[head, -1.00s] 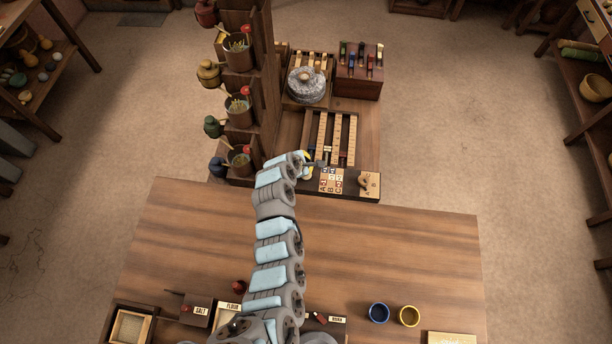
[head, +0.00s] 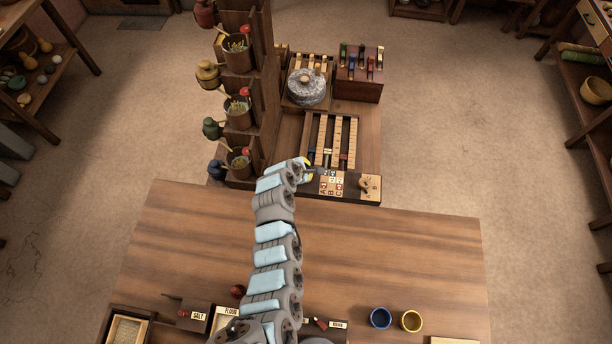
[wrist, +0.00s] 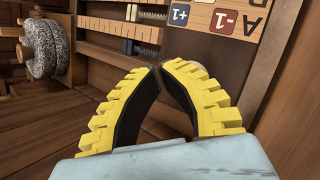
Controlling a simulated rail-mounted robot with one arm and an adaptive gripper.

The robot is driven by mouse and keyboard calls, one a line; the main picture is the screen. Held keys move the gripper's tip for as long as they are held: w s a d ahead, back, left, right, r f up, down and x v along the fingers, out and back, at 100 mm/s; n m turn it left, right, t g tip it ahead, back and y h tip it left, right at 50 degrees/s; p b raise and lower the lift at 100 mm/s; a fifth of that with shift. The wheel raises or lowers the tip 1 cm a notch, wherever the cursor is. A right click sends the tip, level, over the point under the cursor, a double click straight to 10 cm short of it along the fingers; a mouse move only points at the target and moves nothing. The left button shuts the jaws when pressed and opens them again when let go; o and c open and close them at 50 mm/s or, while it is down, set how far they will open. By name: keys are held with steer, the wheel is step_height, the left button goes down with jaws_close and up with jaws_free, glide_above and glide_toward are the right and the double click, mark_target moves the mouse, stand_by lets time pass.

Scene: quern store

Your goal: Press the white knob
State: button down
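I cannot clearly make out a white knob. In the wrist view a pale rounded shape (wrist: 201,69) shows just behind my right finger, mostly hidden, and may be it. My gripper (wrist: 158,68) has yellow ribbed fingers with black inner pads. Their tips meet or nearly meet, with nothing seen between them. In the head view my gripper (head: 309,171) is at the left end of the dark front panel (head: 350,198), left of the lettered tiles (head: 331,182), with its tips partly hidden by my wrist.
Slider columns (head: 337,140) stand behind the panel. A grey millstone (head: 306,87) and a dark red box (head: 359,85) are farther back. A tall wooden rack with pots (head: 238,108) rises close on the left.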

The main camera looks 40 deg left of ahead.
steer(key=shift+f, duration=0.15)
stand_by(0.7)
steer(key=shift+f, duration=0.25)
steer(key=shift+f+b, duration=0.6)
steer(key=shift+f, duration=0.3)
stand_by(1.2)
steer(key=shift+r, duration=0.1)
steer(key=shift+r+p, duration=1.05)
steer(key=shift+r, duration=0.15)
steer(key=shift+r+p, duration=1.95)
steer(key=shift+r, duration=0.5)
